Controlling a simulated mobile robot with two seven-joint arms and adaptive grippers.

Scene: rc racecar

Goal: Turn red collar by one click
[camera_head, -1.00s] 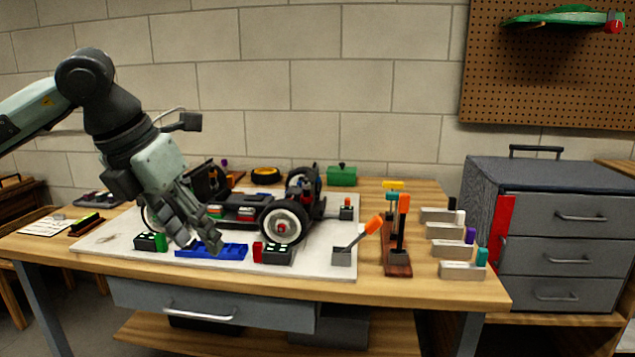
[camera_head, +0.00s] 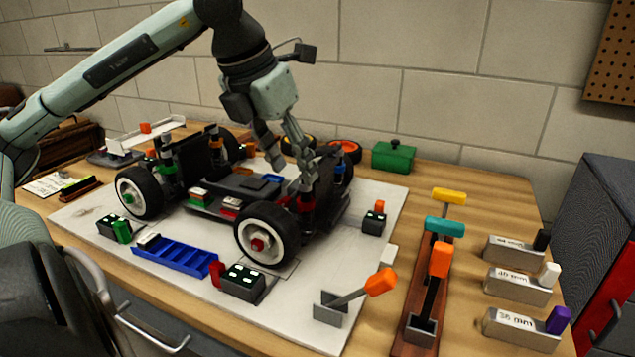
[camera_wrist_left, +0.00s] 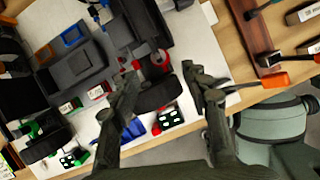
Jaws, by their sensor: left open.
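The RC car chassis (camera_head: 245,183) stands on a white mat, with black tyres and white-rimmed wheels. A red collar (camera_head: 307,202) shows on the shock at the car's right end, just behind the near right wheel (camera_head: 267,238). My left gripper (camera_head: 289,172) is open, with its fingers pointing down over this end of the car, close above the shock. In the left wrist view the open fingers (camera_wrist_left: 160,76) stand apart, with a tyre (camera_wrist_left: 160,93) and small red parts between and beyond them. I cannot tell whether a finger touches the collar. My right gripper is not in view.
A blue tray (camera_head: 175,256) and black blocks (camera_head: 243,282) lie in front of the car. An orange-handled lever (camera_head: 380,281) stands at the mat's right. Right of it are a wooden tool rack (camera_head: 418,325) and labelled gauge blocks (camera_head: 520,285). A green box (camera_head: 394,155) is behind.

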